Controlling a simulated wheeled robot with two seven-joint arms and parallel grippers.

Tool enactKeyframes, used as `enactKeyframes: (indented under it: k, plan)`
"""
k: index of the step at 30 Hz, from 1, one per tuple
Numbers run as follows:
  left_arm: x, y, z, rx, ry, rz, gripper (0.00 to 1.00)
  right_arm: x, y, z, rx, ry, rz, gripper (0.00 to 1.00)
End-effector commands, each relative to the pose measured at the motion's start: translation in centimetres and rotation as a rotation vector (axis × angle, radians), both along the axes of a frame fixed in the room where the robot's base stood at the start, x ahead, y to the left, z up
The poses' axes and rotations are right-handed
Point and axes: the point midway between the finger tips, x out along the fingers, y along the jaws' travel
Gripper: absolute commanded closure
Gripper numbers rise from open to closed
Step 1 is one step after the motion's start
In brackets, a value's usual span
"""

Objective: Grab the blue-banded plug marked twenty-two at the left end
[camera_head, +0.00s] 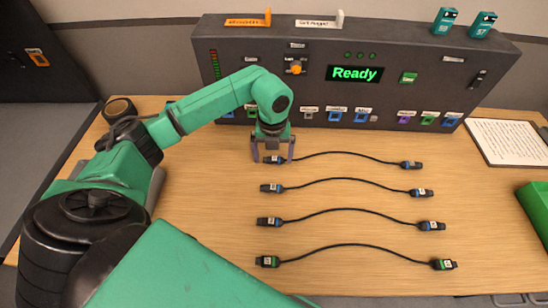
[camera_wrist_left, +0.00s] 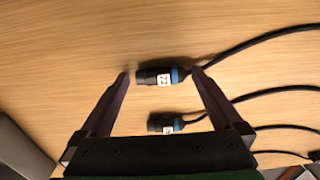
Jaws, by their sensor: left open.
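The plug marked 22, black with a blue band and white label, lies on the table at the left end of the farthest cable; it shows in the wrist view (camera_wrist_left: 162,76) and the head view (camera_head: 271,160). My left gripper (camera_head: 273,159) is open, pointing down at it. In the left wrist view its fingertips (camera_wrist_left: 160,75) appear near the plug's two ends, so the opening runs along its length. I see no contact. I cannot tell the height of the fingertips above the table. My right gripper is not in view.
Three more cables lie nearer, with left-end plugs (camera_head: 272,188), (camera_head: 269,221) and (camera_head: 268,261). A dark console (camera_head: 300,75) with a green "Ready" screen (camera_head: 355,73) and sockets stands behind. A clipboard (camera_head: 507,142) lies at right. The wooden table (camera_head: 215,210) left of the plugs is clear.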

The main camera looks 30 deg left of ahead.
Motion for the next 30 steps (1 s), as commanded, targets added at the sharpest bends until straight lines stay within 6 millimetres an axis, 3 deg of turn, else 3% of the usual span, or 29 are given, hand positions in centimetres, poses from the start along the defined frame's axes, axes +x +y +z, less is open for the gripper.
enactKeyframes:
  k: [3,9,17,22,26,30]
  plan:
    - [0.0,0.0,0.0,0.0,0.0,0.0,0.04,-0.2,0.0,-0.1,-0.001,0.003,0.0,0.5]
    - [0.0,0.0,0.0,0.0,0.0,0.0,0.8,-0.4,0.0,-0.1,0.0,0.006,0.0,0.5]
    - [0.0,0.0,0.2,-0.001,0.0,0.0,0.81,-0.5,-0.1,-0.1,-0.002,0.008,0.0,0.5]
    - [0.1,0.0,1.5,-0.001,-0.003,0.0,0.81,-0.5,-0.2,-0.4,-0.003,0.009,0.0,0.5]
    - [0.2,0.0,4.2,-0.001,-0.006,0.0,0.81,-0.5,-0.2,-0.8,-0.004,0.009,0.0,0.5]
    - [0.2,0.0,8.9,-0.001,-0.009,0.0,0.81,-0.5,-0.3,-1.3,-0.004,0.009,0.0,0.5]
